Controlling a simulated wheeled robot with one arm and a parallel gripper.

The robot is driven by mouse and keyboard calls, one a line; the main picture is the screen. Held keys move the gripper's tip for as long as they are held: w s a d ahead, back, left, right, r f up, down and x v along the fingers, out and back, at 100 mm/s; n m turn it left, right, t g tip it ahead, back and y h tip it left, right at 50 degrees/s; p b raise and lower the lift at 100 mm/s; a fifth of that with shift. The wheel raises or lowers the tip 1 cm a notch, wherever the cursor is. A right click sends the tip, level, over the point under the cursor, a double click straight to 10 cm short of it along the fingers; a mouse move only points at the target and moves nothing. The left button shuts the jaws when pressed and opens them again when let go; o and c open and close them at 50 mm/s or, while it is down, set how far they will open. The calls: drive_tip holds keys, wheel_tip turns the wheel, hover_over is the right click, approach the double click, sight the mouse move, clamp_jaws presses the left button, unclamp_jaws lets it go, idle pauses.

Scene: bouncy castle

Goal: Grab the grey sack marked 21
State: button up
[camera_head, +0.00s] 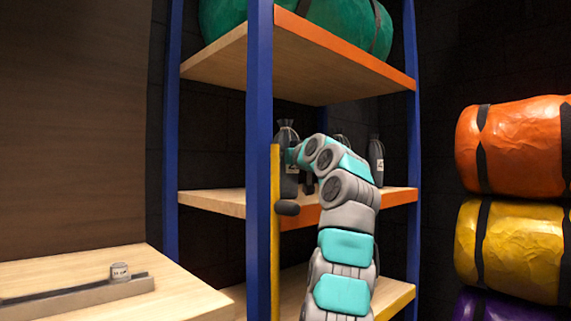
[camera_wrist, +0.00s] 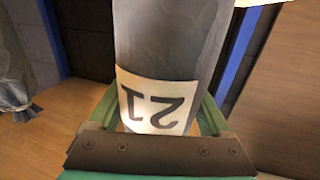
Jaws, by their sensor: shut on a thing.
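The grey sack marked 21 (camera_wrist: 170,50) fills the middle of the wrist view, its pale label appearing upside down. My gripper (camera_wrist: 160,112) has a green finger on each side of the sack and is shut on it around the label. I cannot tell whether the sack's base touches the shelf.
Another labelled grey sack (camera_head: 376,160) stands right on the middle shelf (camera_head: 215,201), and one shows partly behind my arm. A blue post (camera_head: 259,100) and yellow pole (camera_head: 275,250) stand close left. Orange (camera_head: 520,150) and yellow (camera_head: 515,245) rolls are stacked right.

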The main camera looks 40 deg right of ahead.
clamp_jaws()
drive_tip(key=shift+r, duration=0.2)
